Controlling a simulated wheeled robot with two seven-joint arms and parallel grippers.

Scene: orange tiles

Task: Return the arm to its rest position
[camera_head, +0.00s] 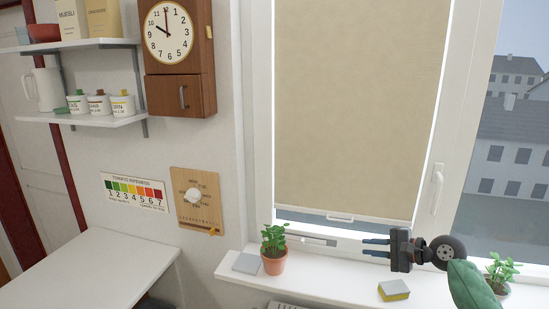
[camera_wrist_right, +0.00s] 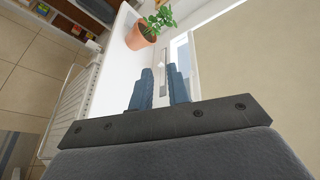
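My right gripper (camera_head: 376,248) is in front of the window, just below the lowered beige blind (camera_head: 345,110) and above the sill. It points left and its two blue fingers are apart, with nothing between them. The right wrist view also shows the gripper (camera_wrist_right: 160,90) with a gap between the fingers. My right arm comes in from the lower right. My left gripper is not in view.
On the white sill (camera_head: 345,284) stand a potted plant (camera_head: 273,250), a grey square (camera_head: 246,263) and a yellow sponge (camera_head: 394,291). Another plant (camera_head: 500,270) is close to my right arm. A window handle (camera_head: 437,186) is above the gripper. A white table (camera_head: 90,275) is at lower left.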

